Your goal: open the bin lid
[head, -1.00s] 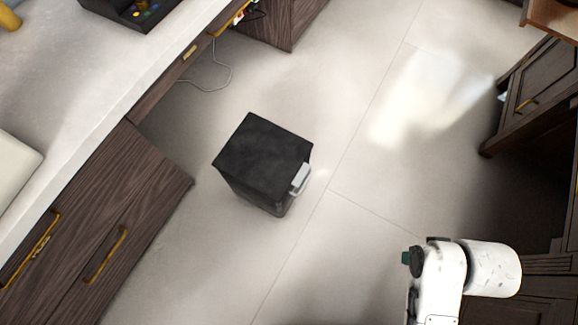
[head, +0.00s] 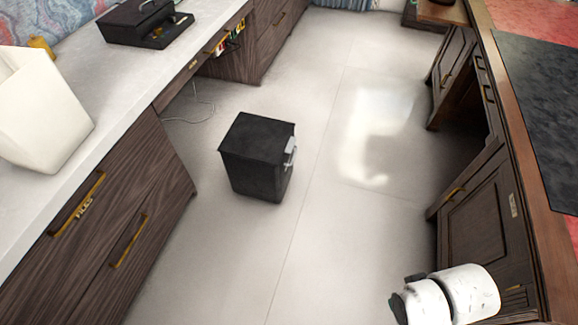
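A black bin (head: 258,160) stands upright on the pale floor near the middle of the head view. Its flat black lid (head: 257,135) is closed. A light grey handle or pedal piece (head: 290,152) sticks out from its right side. Part of my white arm shows at the bottom right, well apart from the bin. My gripper's fingers are not visible in the view.
A desk with a pale top (head: 130,68) and wooden drawers (head: 120,235) stands on the left. A dark wooden desk (head: 490,215) stands on the right. A thin cable (head: 205,108) lies on the floor behind the bin. The tiled floor (head: 335,235) around the bin is clear.

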